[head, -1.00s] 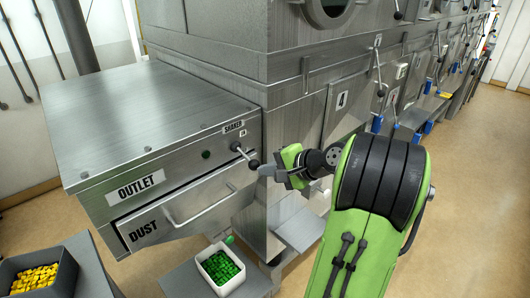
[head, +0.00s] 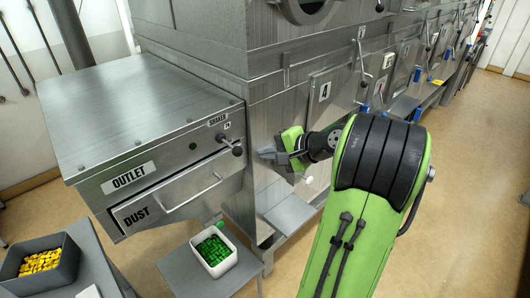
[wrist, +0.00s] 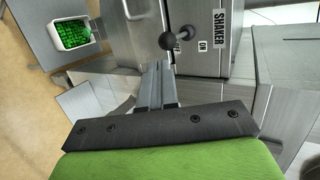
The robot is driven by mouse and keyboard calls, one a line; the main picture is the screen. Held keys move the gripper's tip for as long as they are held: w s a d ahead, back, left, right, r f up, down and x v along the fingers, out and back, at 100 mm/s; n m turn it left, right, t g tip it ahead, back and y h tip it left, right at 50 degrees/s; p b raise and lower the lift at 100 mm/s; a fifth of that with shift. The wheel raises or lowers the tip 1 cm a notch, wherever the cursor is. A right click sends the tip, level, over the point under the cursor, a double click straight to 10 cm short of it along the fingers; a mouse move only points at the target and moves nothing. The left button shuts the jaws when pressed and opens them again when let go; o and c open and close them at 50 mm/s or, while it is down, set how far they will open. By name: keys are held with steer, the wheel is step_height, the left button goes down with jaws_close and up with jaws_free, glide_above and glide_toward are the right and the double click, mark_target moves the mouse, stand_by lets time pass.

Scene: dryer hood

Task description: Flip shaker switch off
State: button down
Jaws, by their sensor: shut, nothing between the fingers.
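The shaker switch (head: 237,151) is a short metal lever with a black ball knob, on the front of the steel outlet box. In the head view it slants down and right from its pivot. The SHAKER label (head: 217,119) is above it, with a small plate whose lettering I cannot read surely. In the wrist view the knob (wrist: 167,41) lies just beyond my fingertips, and the label (wrist: 220,29) is to its right. My gripper (head: 262,152) is shut and empty, right of the knob, with a small gap between them.
A dust drawer handle (head: 190,193) sticks out below the switch. A white bin of green pieces (head: 230,262) stands on a low grey table, and a dark bin of yellow pieces (head: 68,272) is at the left. Steel dryer panels (head: 270,110) rise behind my gripper.

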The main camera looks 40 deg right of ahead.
steer(key=v, duration=0.7)
steer(key=shift+w+r+p, duration=0.25)
steer(key=shift+r+p, duration=0.05)
steer(key=shift+p, duration=0.1)
steer(key=shift+s, duration=0.15)
